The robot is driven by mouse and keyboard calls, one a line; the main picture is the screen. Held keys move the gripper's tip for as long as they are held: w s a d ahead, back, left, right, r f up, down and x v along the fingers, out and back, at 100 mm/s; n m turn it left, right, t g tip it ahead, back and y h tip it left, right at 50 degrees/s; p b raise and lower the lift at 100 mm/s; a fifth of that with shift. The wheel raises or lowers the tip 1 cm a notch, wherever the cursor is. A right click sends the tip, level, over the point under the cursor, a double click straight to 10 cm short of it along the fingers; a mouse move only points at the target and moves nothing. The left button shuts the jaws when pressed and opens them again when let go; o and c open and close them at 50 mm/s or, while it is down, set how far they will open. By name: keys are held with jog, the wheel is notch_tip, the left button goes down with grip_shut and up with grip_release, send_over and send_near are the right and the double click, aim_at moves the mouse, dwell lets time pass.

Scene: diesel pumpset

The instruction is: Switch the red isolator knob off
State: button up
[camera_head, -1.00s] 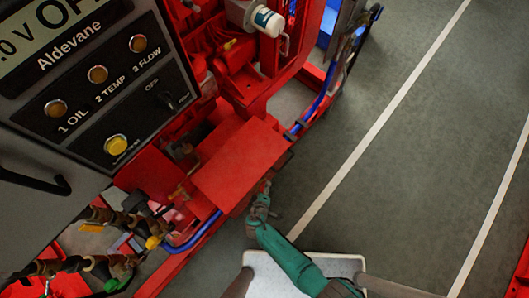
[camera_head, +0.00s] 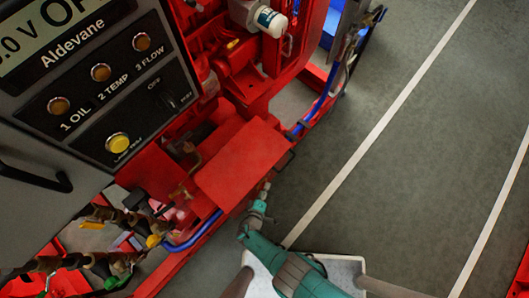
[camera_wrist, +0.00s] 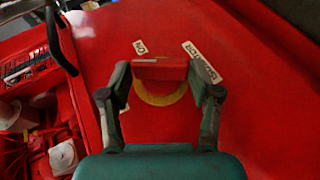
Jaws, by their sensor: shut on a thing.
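The red isolator knob (camera_wrist: 160,69) shows in the wrist view as a red bar lying crosswise, in front of a yellow ring (camera_wrist: 162,98) on a red panel. An "ON" label (camera_wrist: 140,47) is just above its left end. An "ISOLATOR" label (camera_wrist: 202,63) slants at its upper right. My gripper (camera_wrist: 160,73) has one finger at each end of the bar and is shut on it. Any OFF label is not readable. In the head view my gripper (camera_head: 264,191) is beside the red box (camera_head: 240,165); the knob cannot be made out there.
A grey control panel (camera_head: 90,120) with indicator lamps and a switch stands at left in the head view. Blue hoses (camera_head: 192,240) and pipe fittings are below it. Open grey floor (camera_head: 400,150) with white lines lies to the right.

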jog(key=shift+s+d+f, duration=0.1)
jog(key=shift+s, duration=0.2)
dwell(0.4)
jog(key=o, duration=1.1)
jog(key=shift+o, duration=0.2)
jog(key=shift+w+r, duration=0.1)
jog(key=shift+r, duration=0.1)
notch_tip(320, 180, up, 10)
jog(key=shift+f, duration=0.1)
dwell(0.3)
